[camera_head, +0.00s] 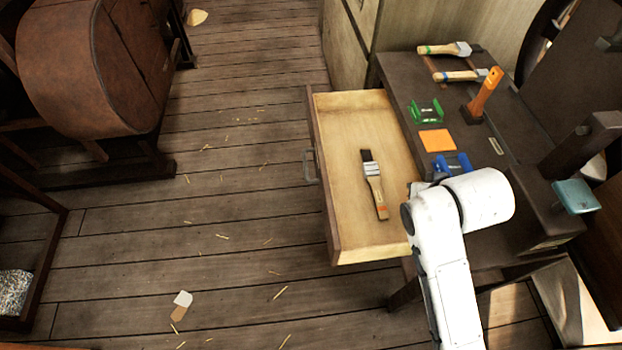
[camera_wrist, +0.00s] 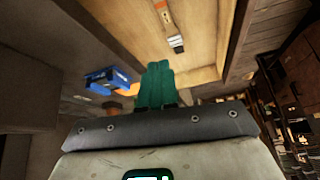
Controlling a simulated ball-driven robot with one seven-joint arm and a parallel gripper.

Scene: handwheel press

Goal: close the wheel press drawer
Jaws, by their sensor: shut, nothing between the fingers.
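The wooden drawer (camera_head: 345,225) of the dark press table (camera_head: 400,80) is pulled out to the left in the head view. Its handle (camera_head: 310,166) is on its left front face. A flat brush (camera_head: 374,185) lies inside the drawer; it also shows in the wrist view (camera_wrist: 170,22). My gripper (camera_wrist: 157,70) has green fingers, shut and empty, near the drawer in the wrist view. I cannot tell whether they touch it. In the head view my white arm hangs by the drawer's right end and hides the fingers.
The table top holds a blue object (camera_head: 460,161), an orange pad (camera_head: 436,141), a green holder (camera_head: 426,110), an orange-handled tool (camera_head: 486,93) and two brushes at the back. The plank floor (camera_head: 220,215) left of the drawer is open, with wood shavings and a small brush (camera_head: 181,304).

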